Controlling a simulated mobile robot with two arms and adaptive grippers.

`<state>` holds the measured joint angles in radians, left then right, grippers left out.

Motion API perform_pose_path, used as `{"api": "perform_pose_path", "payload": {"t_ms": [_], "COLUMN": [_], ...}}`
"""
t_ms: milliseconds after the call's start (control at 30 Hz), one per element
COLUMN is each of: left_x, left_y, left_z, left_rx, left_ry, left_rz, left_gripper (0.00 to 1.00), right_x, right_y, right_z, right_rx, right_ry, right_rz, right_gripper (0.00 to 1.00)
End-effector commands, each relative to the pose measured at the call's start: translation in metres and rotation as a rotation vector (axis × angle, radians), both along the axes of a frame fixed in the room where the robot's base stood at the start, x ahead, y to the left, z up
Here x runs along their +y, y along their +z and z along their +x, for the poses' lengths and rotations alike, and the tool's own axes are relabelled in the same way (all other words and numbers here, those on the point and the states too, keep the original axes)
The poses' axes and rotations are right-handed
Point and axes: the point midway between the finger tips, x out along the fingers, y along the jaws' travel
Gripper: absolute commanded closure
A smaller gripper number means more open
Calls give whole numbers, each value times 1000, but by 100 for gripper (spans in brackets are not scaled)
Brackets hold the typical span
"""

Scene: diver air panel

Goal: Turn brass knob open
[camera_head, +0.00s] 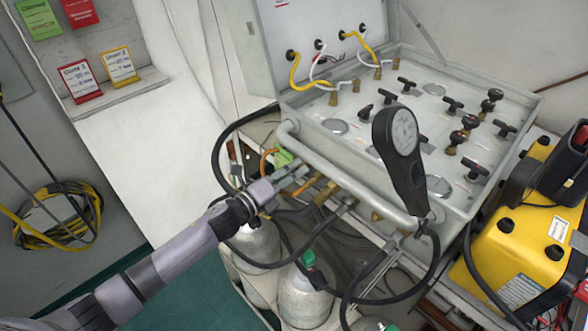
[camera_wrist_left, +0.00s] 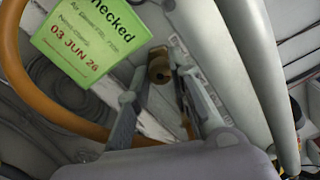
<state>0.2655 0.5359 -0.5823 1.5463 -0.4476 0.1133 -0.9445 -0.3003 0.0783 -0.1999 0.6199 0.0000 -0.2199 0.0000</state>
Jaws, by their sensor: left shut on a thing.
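The brass knob (camera_wrist_left: 159,70) shows in the left wrist view, a round dull-gold piece between my fingertips. My left gripper (camera_wrist_left: 155,75) has one finger on each side of it and is shut on it. In the head view my left gripper (camera_head: 291,174) reaches in under the grey tubular rail (camera_head: 350,178) at the front left of the air panel (camera_head: 440,130). There the fingers and the rail mostly hide the knob. My right gripper is in neither view.
A green "checked" tag (camera_wrist_left: 80,38) and an orange hose (camera_wrist_left: 35,98) are close beside the left gripper. Gas cylinders (camera_head: 303,298) and black hoses stand below the panel. A black gauge handset (camera_head: 402,150) sits by the rail. A yellow case (camera_head: 520,245) is at right.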

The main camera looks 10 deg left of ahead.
Motion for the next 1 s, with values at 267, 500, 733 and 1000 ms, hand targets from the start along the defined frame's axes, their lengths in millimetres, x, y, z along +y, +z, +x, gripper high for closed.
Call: {"api": "perform_pose_path", "payload": {"t_ms": [267,500,733,1000], "left_x": [1,1,1,1], "left_y": [3,2,2,1], "left_z": [1,1,1,1], "left_rx": [134,221,267,284], "left_ry": [2,2,3,3], "left_rz": [-205,-336,-407,-433], "left_gripper": [100,100,100,100], "right_x": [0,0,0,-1], "right_y": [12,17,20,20], "right_z": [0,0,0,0], "right_rx": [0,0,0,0], "right_ry": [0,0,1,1], "right_rz": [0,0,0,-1], "right_gripper": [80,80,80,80]}}
